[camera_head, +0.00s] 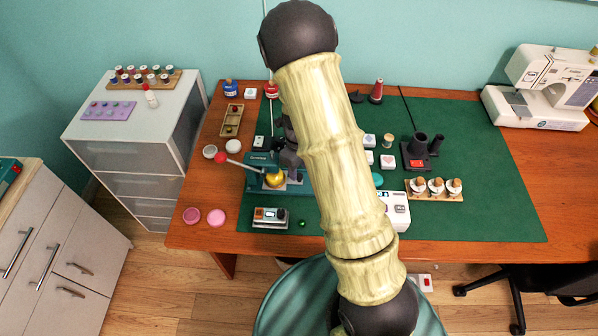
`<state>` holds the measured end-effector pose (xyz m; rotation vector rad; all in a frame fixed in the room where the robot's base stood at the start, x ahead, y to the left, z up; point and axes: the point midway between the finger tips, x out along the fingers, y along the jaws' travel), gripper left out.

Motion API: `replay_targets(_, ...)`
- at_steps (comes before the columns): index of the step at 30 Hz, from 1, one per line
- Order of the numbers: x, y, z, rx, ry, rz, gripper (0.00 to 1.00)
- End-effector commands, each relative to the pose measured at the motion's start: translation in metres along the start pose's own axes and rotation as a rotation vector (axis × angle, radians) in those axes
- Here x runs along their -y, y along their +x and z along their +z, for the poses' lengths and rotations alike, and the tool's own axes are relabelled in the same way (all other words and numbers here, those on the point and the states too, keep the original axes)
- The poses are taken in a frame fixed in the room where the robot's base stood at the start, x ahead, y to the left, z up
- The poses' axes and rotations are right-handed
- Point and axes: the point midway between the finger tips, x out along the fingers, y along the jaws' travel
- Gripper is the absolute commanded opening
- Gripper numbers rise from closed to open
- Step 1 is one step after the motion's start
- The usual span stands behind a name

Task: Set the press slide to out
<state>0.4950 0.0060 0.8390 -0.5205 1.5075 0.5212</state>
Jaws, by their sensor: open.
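The teal press (256,176) stands on the left part of the green mat. Its lever reaches out to the left and ends in a red knob (221,158). A round gold part (273,180) sits low at the front of the press, over a greyish base. I cannot tell the slide apart clearly or read its position. My gripper (289,156) shows only in part as dark pieces just right of and above the press, beside my pale arm. It is open; its fingertips are mostly hidden, and I cannot tell whether it touches the press.
A small device with a display (270,217) lies in front of the press. Pink round lids (216,217) lie front left on the wooden table (190,239). A wooden tray (232,120) lies behind left.

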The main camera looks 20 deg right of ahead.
Motion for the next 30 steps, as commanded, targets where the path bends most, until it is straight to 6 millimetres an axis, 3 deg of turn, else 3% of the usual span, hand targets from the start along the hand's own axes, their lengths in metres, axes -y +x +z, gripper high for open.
replay_targets(6, 0.000, 0.023, 0.000, -0.001, 0.000, 0.001, 0.41)
replay_targets(15, 0.001, 0.025, 0.000, 0.000, 0.002, 0.000, 0.41)
replay_targets(21, 0.001, 0.025, 0.000, 0.000, 0.001, 0.000, 0.01)
replay_targets(30, 0.001, 0.024, -0.001, 0.000, -0.004, -0.001, 0.00)
